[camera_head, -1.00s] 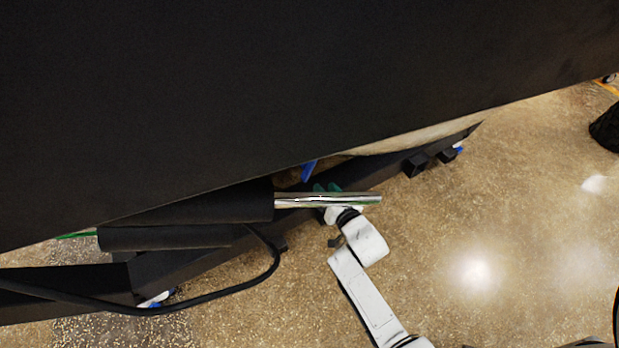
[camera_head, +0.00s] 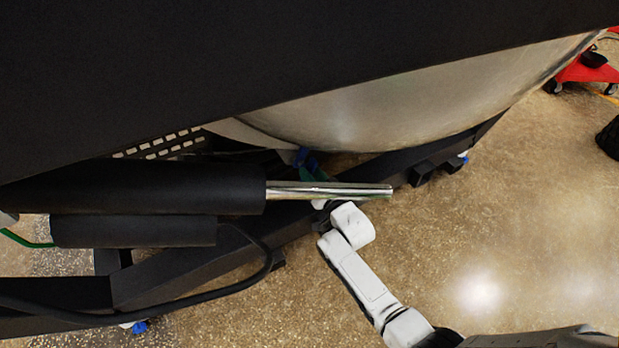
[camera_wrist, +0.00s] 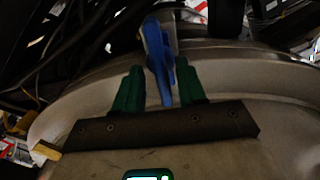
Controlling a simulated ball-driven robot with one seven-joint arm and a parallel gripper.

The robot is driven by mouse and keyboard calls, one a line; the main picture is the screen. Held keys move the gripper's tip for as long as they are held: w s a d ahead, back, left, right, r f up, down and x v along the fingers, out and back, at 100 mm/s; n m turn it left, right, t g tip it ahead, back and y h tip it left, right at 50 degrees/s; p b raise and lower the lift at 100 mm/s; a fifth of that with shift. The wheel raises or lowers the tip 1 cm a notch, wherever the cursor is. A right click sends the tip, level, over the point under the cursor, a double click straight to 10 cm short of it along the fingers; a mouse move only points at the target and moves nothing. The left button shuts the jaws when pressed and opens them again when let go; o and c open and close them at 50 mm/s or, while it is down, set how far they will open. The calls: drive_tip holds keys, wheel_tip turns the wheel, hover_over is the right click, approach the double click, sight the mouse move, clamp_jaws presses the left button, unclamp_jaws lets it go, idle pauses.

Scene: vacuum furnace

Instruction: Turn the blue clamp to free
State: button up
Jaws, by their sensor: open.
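The blue clamp (camera_wrist: 155,45) stands upright in the wrist view, at the edge of a pale curved metal rim. My gripper (camera_wrist: 159,68) is open, with one green finger on each side of the clamp's lower blue part. Gaps show between the fingers and the clamp, and I cannot tell if either one touches it. In the head view the blue clamp (camera_head: 301,157) is a small patch below the metal chamber. My gripper (camera_head: 320,174) reaches up to it there, partly hidden behind a shiny rod.
The shiny rod (camera_head: 335,190) sticks out of a black cylinder (camera_head: 150,187) and crosses over my wrist. The rounded metal chamber (camera_head: 400,105) and a large black panel (camera_head: 250,50) lie above. A black frame beam (camera_head: 190,262) runs below.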

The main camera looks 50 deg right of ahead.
drive_tip(key=shift+b+x, duration=0.3)
drive_tip(key=shift+x, duration=0.55)
drive_tip(key=shift+c, duration=0.2)
clamp_jaws()
